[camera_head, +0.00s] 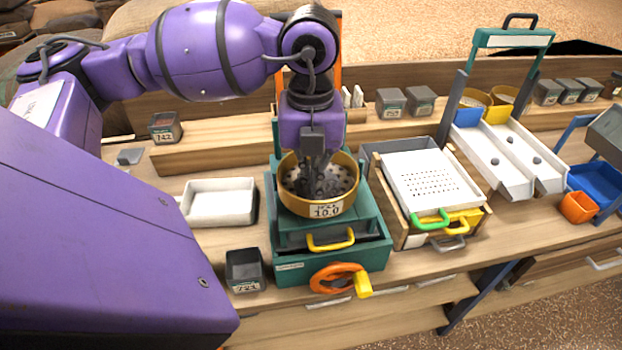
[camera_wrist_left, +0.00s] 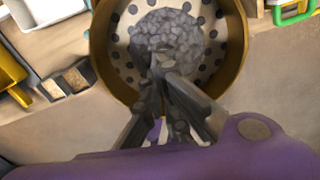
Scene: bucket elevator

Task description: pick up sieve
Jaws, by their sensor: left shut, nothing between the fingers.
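The sieve (camera_head: 325,209) is a round brass-coloured pan with a perforated floor and a label reading 10.0. It sits on top of the teal machine (camera_head: 290,240) in the head view. My left gripper (camera_head: 318,185) points down into it, fingers shut and empty. The left wrist view shows the sieve (camera_wrist_left: 238,45) with a heap of grey gravel (camera_wrist_left: 170,40) on its holed floor, and my left gripper (camera_wrist_left: 158,62) with its tips over the gravel. I cannot tell whether the tips touch the gravel. My right gripper is not in view.
A white tray (camera_head: 219,203) and a dark labelled cup (camera_head: 245,270) stand left of the machine. An orange handwheel (camera_head: 337,278) sticks out in front. A perforated white tray (camera_head: 433,182) with a green handle is close on the right. White chutes (camera_head: 510,160) are farther right.

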